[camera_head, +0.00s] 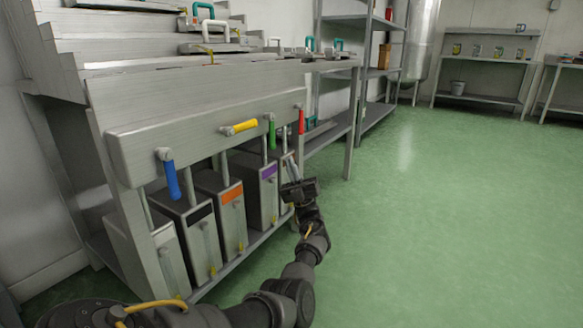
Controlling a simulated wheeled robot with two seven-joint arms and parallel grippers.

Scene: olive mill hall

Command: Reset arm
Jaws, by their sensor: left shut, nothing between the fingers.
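My left arm comes in from the bottom left and reaches forward along the front of the steel rack. My left gripper (291,168) is shut and empty, in front of the rack's far end, just right of the canister with the purple label (269,173). It partly hides another canister behind it. I cannot tell whether it touches that canister. My right gripper is not in view.
The rack's front beam (200,118) carries a blue lever (172,180), a yellow lever (240,128), a green lever (271,134) and a red lever (301,121). Canisters with black (200,214) and orange labels (232,195) stand below. Green floor (450,220) is clear at right.

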